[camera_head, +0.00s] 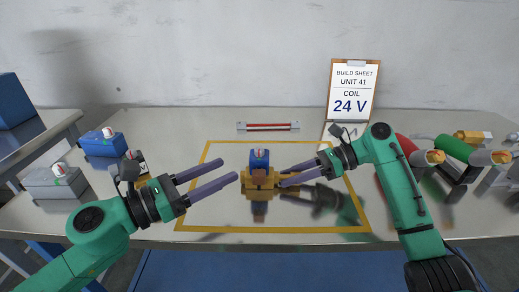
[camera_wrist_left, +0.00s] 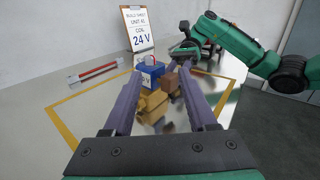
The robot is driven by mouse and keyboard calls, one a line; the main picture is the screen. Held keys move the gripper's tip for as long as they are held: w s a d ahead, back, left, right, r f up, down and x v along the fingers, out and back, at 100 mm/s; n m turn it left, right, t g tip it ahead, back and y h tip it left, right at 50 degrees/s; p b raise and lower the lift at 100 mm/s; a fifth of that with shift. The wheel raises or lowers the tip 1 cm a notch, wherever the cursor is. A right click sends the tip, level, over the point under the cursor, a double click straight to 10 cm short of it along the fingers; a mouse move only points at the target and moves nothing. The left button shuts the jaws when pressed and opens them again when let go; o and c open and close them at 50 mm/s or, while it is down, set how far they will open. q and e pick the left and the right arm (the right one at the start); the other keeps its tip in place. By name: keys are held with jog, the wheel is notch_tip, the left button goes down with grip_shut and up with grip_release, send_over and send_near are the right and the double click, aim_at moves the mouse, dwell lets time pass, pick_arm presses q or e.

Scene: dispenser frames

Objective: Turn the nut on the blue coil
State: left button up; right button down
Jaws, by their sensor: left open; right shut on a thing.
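The blue coil (camera_head: 259,159) stands upright on a brass valve body (camera_head: 262,180) in the middle of the yellow-outlined area. It also shows between my left fingers in the left wrist view (camera_wrist_left: 150,75). A small red and pale part is on its top; the nut is too small to make out clearly. My left gripper (camera_head: 229,170) is open and empty, to the left of the coil, fingers pointing towards it and apart from it. My right gripper (camera_head: 284,176) is shut on the right end of the brass valve body, as far as I can see.
Another blue coil (camera_head: 102,142) and a grey coil (camera_head: 55,181) stand at the left. A red-striped bar (camera_head: 268,126) lies behind the work area. A clipboard (camera_head: 349,91) reading "COIL 24 V" stands at the back. Red and green cylinders (camera_head: 460,149) lie at the right.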

aim_at(255, 152)
pick_arm(q)
jog(key=shift+t+y, duration=0.4)
jog(key=shift+y, duration=0.1)
jog(key=x, duration=0.8)
jog(key=w+a+x, duration=0.1)
jog(key=x, duration=0.3)
jog(key=shift+d+f, duration=0.1)
jog(key=shift+f, duration=0.25)
grip_shut()
